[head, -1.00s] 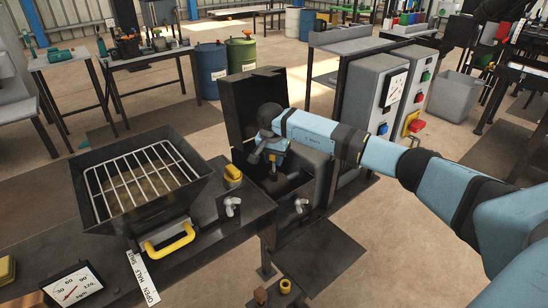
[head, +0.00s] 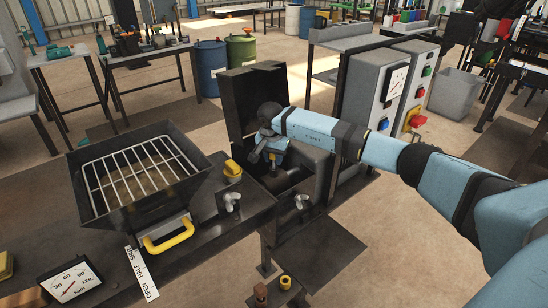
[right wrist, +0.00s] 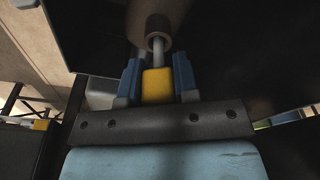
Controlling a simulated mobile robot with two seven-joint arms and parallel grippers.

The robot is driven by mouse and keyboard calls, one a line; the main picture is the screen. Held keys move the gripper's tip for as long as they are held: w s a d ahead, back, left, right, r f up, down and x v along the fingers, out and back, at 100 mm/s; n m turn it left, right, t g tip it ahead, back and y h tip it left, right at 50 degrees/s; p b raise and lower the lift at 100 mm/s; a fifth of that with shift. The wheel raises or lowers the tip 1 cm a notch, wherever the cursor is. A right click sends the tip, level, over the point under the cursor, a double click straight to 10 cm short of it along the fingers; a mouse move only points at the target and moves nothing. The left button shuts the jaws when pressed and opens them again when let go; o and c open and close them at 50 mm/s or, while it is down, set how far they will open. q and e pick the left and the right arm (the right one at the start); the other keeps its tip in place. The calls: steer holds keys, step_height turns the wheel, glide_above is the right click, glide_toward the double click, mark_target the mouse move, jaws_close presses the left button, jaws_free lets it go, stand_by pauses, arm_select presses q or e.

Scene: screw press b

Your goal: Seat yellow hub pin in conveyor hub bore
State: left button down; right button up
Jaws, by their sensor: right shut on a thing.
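My right gripper (head: 271,155) is inside the open black housing (head: 254,98) in the middle of the head view. In the right wrist view its two blue fingers (right wrist: 157,80) are shut on the yellow head of the hub pin (right wrist: 157,87). The pin's grey shank points away from the gripper, in line with the brown-grey conveyor hub (right wrist: 158,22). The shank's far end meets the hub's round collar; how deep it sits in the bore cannot be told. The pin's yellow also shows small in the head view (head: 271,157). My left gripper is not in view.
The housing's raised lid and walls stand close around the gripper. To the left are a black hopper with a wire grid (head: 140,172), a yellow handle (head: 169,238) and a yellow-topped part (head: 232,170). Grey control cabinets (head: 378,95) stand to the right.

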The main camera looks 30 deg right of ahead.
stand_by(0.4)
steer(key=shift+f+b, duration=0.5)
steer(key=shift+f, duration=0.15)
steer(key=o, duration=1)
steer(key=r, duration=0.5)
steer(key=a+r, duration=0.1)
steer(key=r, duration=0.1)
steer(key=shift+s+r, duration=0.25)
steer(key=shift+s, duration=0.05)
